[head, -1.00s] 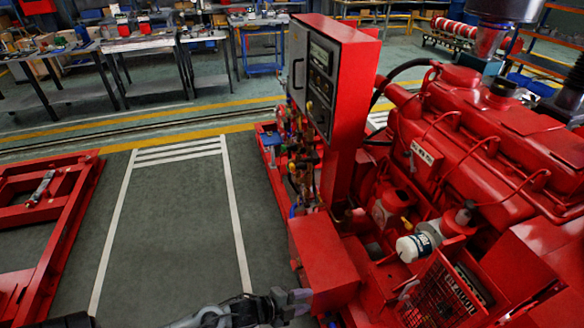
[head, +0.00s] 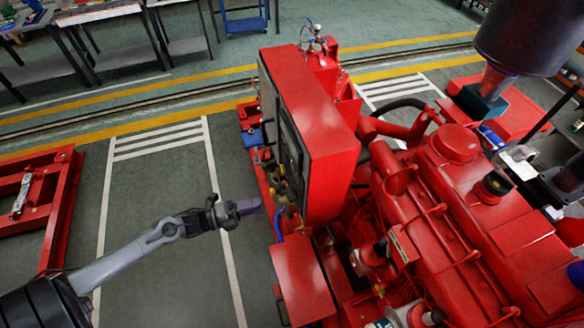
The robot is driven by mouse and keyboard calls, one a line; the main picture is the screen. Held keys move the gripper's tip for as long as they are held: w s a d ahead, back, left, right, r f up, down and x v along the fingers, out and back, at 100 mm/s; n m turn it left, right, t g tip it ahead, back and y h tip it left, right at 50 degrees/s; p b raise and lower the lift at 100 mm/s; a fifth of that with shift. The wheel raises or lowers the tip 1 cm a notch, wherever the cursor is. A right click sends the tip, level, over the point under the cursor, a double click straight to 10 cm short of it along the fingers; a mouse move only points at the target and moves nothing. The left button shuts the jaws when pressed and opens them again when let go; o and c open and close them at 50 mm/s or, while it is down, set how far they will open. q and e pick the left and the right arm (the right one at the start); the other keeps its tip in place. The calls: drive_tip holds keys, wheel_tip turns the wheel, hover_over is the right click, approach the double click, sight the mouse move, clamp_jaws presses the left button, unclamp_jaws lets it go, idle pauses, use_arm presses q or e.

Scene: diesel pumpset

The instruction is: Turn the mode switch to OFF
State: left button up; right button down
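The red control cabinet (head: 318,133) stands on the pumpset, right of the picture's middle in the head view. Its grey control panel (head: 289,143) faces left and shows only at a steep angle. The mode switch cannot be made out on it. My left gripper (head: 248,207) is to the left of the cabinet, over the floor in this view and apart from the panel, with its fingers pointing right toward the pumpset. The fingers look close together, but the gap between them cannot be judged.
The red diesel engine (head: 455,200) fills the right side. A red box (head: 302,280) sits low in front of the cabinet. Pipes and valves (head: 275,185) lie beneath the panel. A red frame (head: 55,205) is at the left. The marked floor (head: 165,190) between is clear.

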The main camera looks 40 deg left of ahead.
sight(291, 196)
use_arm(q)
drive_tip(key=p+x, duration=0.2)
drive_tip(key=x, duration=0.8)
drive_tip(key=shift+w+r, duration=0.2)
drive_tip(key=shift+w, duration=0.1)
clamp_jaws()
